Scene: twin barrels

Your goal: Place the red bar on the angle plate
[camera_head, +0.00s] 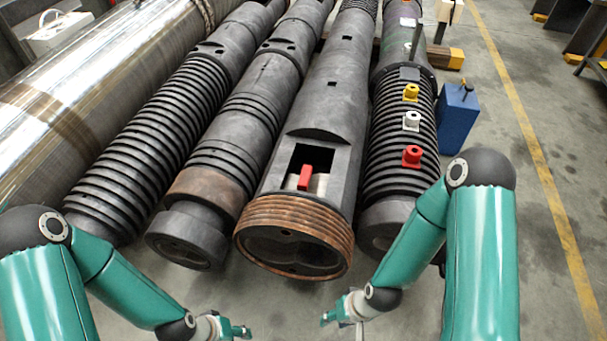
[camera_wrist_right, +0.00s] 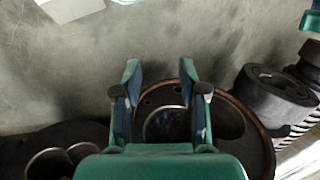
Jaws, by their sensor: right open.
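The red bar (camera_head: 305,177) stands upright in the rectangular window of the middle barrel, beside a pale round part. A dark grey plate piece (camera_head: 409,73) on top of the right barrel looks like the angle plate, with a thin upright (camera_head: 416,40) behind it; its exact shape is too small to tell. My right gripper (camera_head: 340,318) is low in front of the barrel ends, well away from the bar. In the right wrist view its fingers (camera_wrist_right: 160,78) are apart and empty. My left gripper (camera_head: 238,330) is low at the bottom edge, its jaws unclear.
Yellow (camera_head: 411,91), white (camera_head: 411,120) and red (camera_head: 411,155) fittings sit on the right barrel. A blue container (camera_head: 458,117) stands right of it. The copper-coloured threaded barrel end (camera_head: 295,225) faces my grippers; it also shows behind the right fingers (camera_wrist_right: 262,145).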

